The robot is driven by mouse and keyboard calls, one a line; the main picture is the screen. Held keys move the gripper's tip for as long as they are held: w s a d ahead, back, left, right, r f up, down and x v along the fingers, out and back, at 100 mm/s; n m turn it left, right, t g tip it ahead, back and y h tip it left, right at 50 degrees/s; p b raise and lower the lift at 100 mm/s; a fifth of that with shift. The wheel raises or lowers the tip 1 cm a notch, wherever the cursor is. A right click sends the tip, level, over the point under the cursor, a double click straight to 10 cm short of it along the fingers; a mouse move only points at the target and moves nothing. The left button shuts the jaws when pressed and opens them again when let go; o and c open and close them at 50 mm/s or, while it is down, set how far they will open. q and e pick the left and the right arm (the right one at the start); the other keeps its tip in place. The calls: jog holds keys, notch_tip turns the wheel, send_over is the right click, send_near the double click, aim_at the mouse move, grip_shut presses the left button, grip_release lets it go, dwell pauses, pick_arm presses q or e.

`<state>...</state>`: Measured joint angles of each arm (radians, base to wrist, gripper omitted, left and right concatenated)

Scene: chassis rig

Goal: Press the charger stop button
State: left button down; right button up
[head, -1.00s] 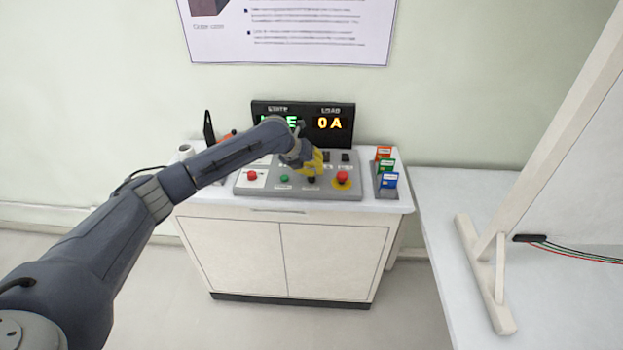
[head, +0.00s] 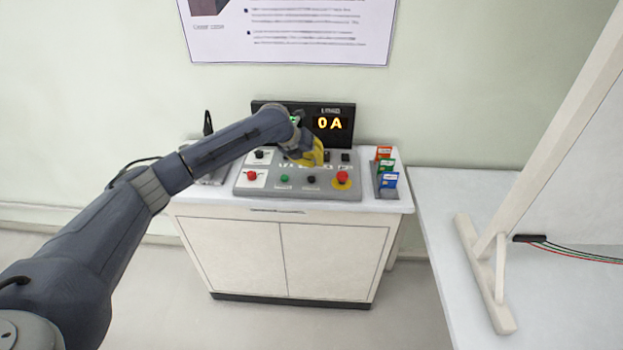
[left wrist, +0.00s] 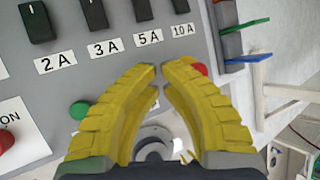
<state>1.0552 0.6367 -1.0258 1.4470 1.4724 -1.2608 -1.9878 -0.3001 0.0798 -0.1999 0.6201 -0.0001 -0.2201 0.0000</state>
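The control panel (head: 270,188) is a sloped grey box on a white cabinet. Along its front are a red button (head: 252,176) on a white plate, a green button (head: 285,178), a black button (head: 311,180) and a red button (head: 342,176) on a yellow base. I cannot read which is labelled stop. My left gripper (head: 315,162), with yellow fingers, is above the panel, behind the black button and apart from it. In the left wrist view its tips (left wrist: 159,68) are together with nothing seen between them. The green button (left wrist: 79,110) is left of the fingers. My right gripper is not in view.
A dark display (head: 333,123) behind the panel reads 0 A; its left readout is mostly hidden by my arm. Switches marked 2 A to 10 A (left wrist: 94,14) lie beyond the fingertips. A card rack (head: 386,182) stands right. Another white table (head: 450,200) is at the right.

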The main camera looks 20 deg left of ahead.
pick_arm(q)
notch_tip(320, 180, up, 2)
jog(key=shift+r, duration=0.1)
dwell(0.8)
